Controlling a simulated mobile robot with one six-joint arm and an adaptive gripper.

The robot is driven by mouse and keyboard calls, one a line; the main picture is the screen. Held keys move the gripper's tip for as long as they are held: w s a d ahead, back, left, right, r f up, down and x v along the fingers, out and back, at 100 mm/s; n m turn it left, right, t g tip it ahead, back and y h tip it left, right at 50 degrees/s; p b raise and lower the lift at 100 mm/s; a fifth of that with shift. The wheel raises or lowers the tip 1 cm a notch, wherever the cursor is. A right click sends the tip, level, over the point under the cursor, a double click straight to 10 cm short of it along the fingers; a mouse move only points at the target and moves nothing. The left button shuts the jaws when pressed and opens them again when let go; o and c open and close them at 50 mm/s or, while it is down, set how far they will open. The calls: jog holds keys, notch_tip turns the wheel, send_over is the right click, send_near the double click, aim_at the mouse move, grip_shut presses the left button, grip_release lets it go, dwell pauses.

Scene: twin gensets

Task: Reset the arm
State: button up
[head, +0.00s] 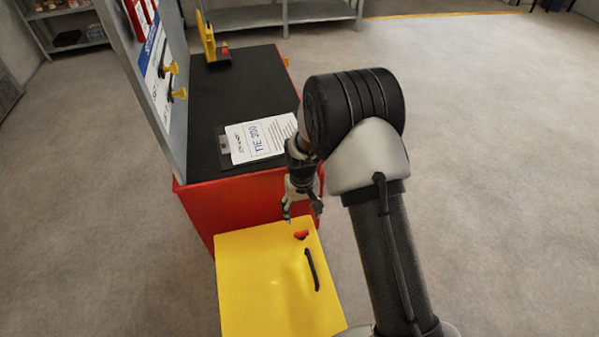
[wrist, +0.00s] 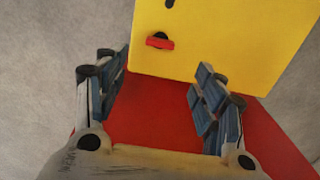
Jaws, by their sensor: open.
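My gripper (head: 302,208) hangs at the end of my arm, near the top edge of the yellow panel (head: 255,285) in the head view. In the wrist view its two fingers (wrist: 160,92) are spread apart with nothing between them. A red latch (head: 301,235) sits on the yellow panel close to the gripper; in the wrist view the red latch (wrist: 160,42) shows on a dark round base, beyond the fingertips. A black handle (head: 312,270) is on the same panel. My arm hides part of the area to its right.
A red cabinet (head: 195,215) with a black top (head: 245,95) adjoins the yellow panel. Papers (head: 262,138) on a clipboard and a yellow device (head: 207,40) lie or stand on top. An upright board (head: 150,55) borders its left side. The floor at right is clear.

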jog(key=shift+r, duration=0.1)
jog(key=s+d+r+t, duration=0.1)
jog(key=s+d+r, duration=0.1)
jog(key=r, duration=0.6)
jog(key=s+d+r+m, duration=0.1)
jog(key=s+d+r, duration=0.15)
jog(key=r, duration=0.55)
jog(key=s+d+r+t, duration=0.1)
jog(key=s+r, duration=0.2)
jog(key=r, duration=0.5)
jog(key=s+d+r+t, duration=0.1)
jog(key=s+r, duration=0.3)
jog(key=s, duration=0.6)
jog(key=s+d+r+m+t, duration=0.1)
jog(key=s+d+r, duration=0.3)
jog(key=s, duration=0.6)
jog(key=shift+s+r+t, duration=0.25)
jog(key=shift+r+t, duration=0.05)
jog(key=shift+r, duration=0.25)
jog(key=shift+d, duration=0.1)
